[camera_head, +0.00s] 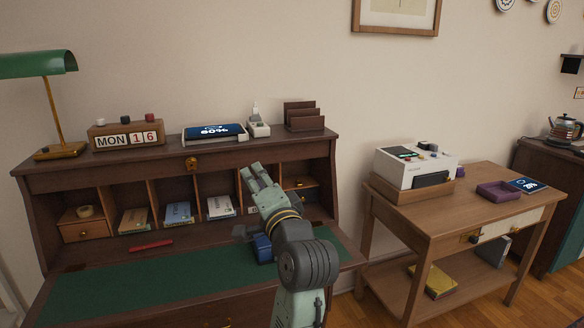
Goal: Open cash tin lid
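A small dark blue box (263,249), which looks like the cash tin, sits on the desk's green writing surface, partly hidden behind my arm. A small grey part (242,232) shows at its upper left; I cannot tell whether it belongs to the box. How the lid stands is not clear. My gripper (254,171) is at the end of my pale green arm, in front of the desk's pigeonholes and above the box in the picture. It shows no object held. Its fingers are too small and foreshortened to tell how far apart they are.
The wooden desk (60,184) has books in its pigeonholes and a red pen (151,245) on its ledge. A green lamp (40,66), calendar (126,135) and tablet (215,131) stand on top. A side table (440,212) holds a white machine (415,166). The green surface's left is clear.

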